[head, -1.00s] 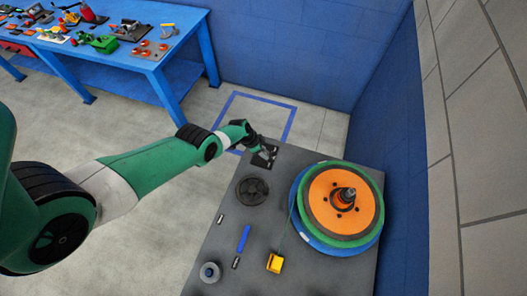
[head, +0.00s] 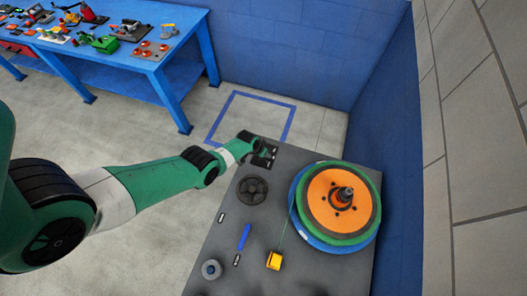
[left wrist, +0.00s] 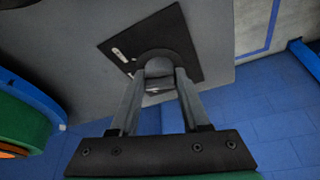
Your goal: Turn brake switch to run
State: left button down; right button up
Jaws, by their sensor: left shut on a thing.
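The brake switch is a grey knob (left wrist: 158,66) on a square black plate (left wrist: 180,33) with a small light mark, seen in the left wrist view. The plate also shows at the far left corner of the grey panel top in the head view (head: 266,161). My left gripper (left wrist: 159,76) is shut on the knob, with one finger on each side. In the head view the left gripper (head: 262,149) is small and partly hidden by its wrist. The knob's pointing direction and the labels are too small to read. My right gripper is not in view.
The panel top (head: 290,280) also holds a black handwheel (head: 252,191), a large orange and green reel (head: 338,202), a blue handle (head: 244,238), a yellow block (head: 274,260) and a grey ring (head: 211,270). A blue wall rises behind. A blue workbench (head: 160,55) stands far left.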

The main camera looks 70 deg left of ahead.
pick_arm(q)
jog(key=shift+d+f+n+g+y, duration=0.1)
jog(key=shift+n+g+y, duration=0.3)
jog(key=shift+n, duration=1.1)
jog(key=shift+c, duration=1.9)
grip_release()
jog(key=shift+r, duration=0.2)
